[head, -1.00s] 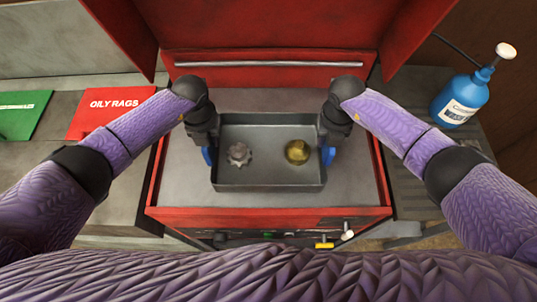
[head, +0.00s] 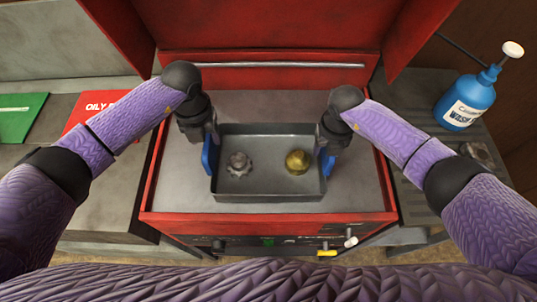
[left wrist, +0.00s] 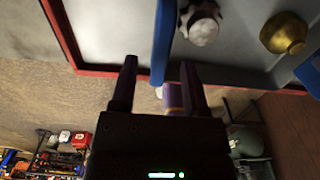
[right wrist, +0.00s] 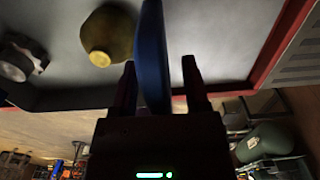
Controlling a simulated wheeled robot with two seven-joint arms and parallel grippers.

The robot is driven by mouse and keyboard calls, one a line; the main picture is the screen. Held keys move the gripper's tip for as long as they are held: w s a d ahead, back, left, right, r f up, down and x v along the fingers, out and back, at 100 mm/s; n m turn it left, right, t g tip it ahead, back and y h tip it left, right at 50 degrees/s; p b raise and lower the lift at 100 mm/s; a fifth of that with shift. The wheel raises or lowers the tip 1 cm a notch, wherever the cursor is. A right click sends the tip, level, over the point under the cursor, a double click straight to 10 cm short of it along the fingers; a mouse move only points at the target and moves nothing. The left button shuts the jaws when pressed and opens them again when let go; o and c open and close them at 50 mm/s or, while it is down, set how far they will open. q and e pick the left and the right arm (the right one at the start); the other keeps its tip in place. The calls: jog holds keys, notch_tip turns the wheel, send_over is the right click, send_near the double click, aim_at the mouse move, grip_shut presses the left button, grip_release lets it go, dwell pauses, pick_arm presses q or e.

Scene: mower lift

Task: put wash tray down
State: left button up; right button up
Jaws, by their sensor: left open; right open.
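The wash tray (head: 268,194) is a dark grey rectangular pan resting on the grey top of the red cabinet. A silver gear-like part (head: 239,164) lies in its left half and a brass part (head: 297,161) in its right half. The tray has a blue left handle (head: 208,156) and a blue right handle (head: 329,162). My left gripper (head: 209,140) is open at the left handle, which shows between and beyond its fingers in the left wrist view (left wrist: 163,40). My right gripper (head: 329,143) is open, its fingers on either side of the right handle in the right wrist view (right wrist: 152,50).
The grey cabinet top (head: 175,180) is bare around the tray. A raised red lid or panel stands behind it. A red oily rags lid (head: 95,115) and a green lid (head: 20,118) lie on the left bench. A blue wash bottle (head: 467,100) stands on the right side table.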

pick_arm(q)
notch_tip(320, 180, up, 6)
jog(key=shift+r, duration=0.2)
pick_arm(e)
jog(key=shift+r, duration=0.1)
notch_tip(320, 180, up, 12)
jog(key=shift+f, duration=0.1)
